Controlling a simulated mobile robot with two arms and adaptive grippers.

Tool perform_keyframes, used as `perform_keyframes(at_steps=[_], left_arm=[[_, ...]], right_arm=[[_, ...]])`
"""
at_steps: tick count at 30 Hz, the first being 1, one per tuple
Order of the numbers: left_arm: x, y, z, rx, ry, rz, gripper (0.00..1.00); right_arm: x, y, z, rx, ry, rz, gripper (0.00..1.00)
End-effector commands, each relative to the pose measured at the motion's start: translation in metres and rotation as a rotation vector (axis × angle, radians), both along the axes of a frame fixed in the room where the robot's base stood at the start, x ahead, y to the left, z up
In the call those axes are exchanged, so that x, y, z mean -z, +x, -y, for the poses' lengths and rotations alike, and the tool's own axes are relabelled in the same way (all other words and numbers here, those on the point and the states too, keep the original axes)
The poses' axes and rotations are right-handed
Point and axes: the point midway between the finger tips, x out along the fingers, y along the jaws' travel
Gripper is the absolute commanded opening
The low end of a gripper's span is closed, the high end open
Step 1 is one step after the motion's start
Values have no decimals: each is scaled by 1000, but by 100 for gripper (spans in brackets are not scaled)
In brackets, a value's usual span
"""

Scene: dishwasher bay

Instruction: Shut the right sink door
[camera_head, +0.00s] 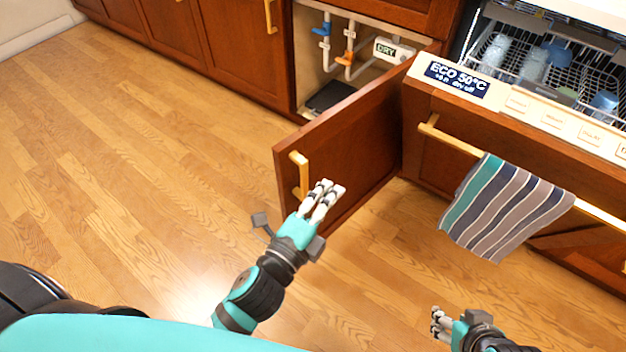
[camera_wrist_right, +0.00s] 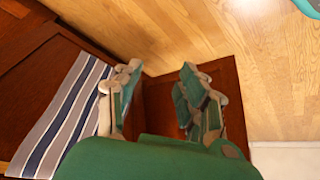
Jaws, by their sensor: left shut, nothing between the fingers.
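The right sink door (camera_head: 352,145) is brown wood and stands wide open, swung out from the cabinet over the floor. Its brass handle (camera_head: 299,168) is near the free edge, on the face toward me. My left gripper (camera_head: 322,194) is shut and empty. In the head view it overlaps the door's lower face just right of the handle; I cannot tell whether it touches. My right gripper (camera_head: 439,322) is low at the front, away from the door. In the right wrist view its fingers (camera_wrist_right: 160,95) are apart with nothing held between them.
The open sink cabinet (camera_head: 325,97) shows pipes and a white box marked DRY (camera_head: 394,50). To the right, the dishwasher front (camera_head: 520,105) stands open below a dish rack, with a striped towel (camera_head: 505,208) on its rail (camera_head: 445,139). Floor (camera_head: 130,190) left of the door is clear.

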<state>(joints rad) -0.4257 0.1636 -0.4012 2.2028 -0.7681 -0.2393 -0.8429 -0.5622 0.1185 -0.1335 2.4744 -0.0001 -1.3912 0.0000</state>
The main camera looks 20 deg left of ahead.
Motion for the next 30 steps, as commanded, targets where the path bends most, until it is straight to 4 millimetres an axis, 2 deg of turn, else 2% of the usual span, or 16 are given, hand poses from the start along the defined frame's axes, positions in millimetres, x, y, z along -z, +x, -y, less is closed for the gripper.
perform_keyframes(at_steps=[3,9,23,30], left_arm=[[1,10,-17,-1,7,2,0],[1,19,-32,0,1,-1,0],[0,20,-36,-1,0,-1,0],[0,25,-49,-1,2,-1,0]], right_arm=[[-1,5,-1,-2,4,25,40],[-4,12,-4,-5,13,63,40],[-5,14,-4,-6,14,70,40],[-5,12,-4,-6,12,59,40]])
